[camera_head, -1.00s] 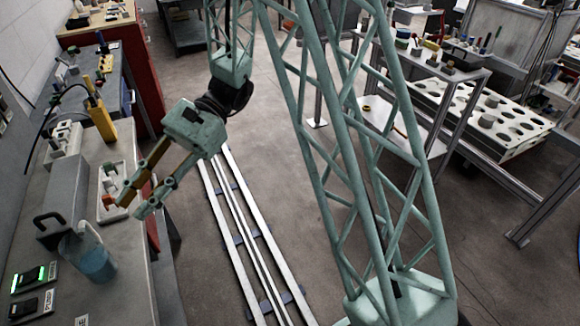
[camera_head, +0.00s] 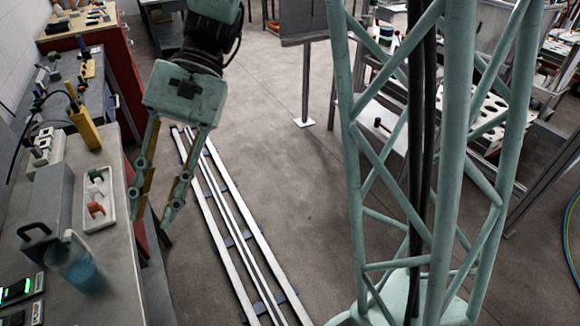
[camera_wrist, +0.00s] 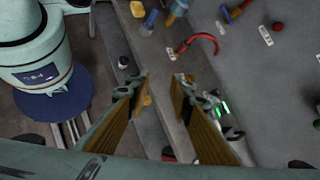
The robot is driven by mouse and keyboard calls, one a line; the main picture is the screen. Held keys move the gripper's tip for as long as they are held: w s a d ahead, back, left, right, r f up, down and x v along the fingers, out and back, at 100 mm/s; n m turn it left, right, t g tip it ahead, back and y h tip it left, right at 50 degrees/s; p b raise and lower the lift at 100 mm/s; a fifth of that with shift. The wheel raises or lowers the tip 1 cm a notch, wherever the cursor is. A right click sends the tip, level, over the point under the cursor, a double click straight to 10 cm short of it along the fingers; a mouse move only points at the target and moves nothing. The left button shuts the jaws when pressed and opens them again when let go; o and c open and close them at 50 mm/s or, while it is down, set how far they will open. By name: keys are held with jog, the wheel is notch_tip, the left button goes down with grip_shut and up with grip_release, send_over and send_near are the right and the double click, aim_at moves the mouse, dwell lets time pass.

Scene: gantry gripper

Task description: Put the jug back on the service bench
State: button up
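My gripper (camera_head: 153,216) is open and empty. It points down, to the right of the bench edge in the head view, with its fingers apart and the jug to the lower left. In the wrist view my gripper (camera_wrist: 161,82) has nothing between its fingertips. I cannot make out the jug for sure in the wrist view. Which bench is the service bench is not marked clearly.
A white tray (camera_head: 99,222) with small parts, a grey box with a dark handle (camera_head: 49,206) and a green-lit device (camera_head: 16,291) crowd the bench around the jug. A yellow tool (camera_head: 84,126) stands farther back. Floor rails (camera_head: 232,228) run to the right.

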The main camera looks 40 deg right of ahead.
jog(key=s+d+r+n+t+h, duration=0.3)
jog(key=s+d+r+t+h, duration=0.1)
jog(key=s+d, duration=0.3)
jog(key=s+d+r+n+t+h, duration=0.3)
jog(key=s+d, duration=0.4)
jog(key=d, duration=0.4)
notch_tip(320, 180, up, 2)
jog(key=shift+s+d+r+t+h, duration=0.15)
jog(key=shift+t+h, duration=0.35)
jog(key=shift+t, duration=0.5)
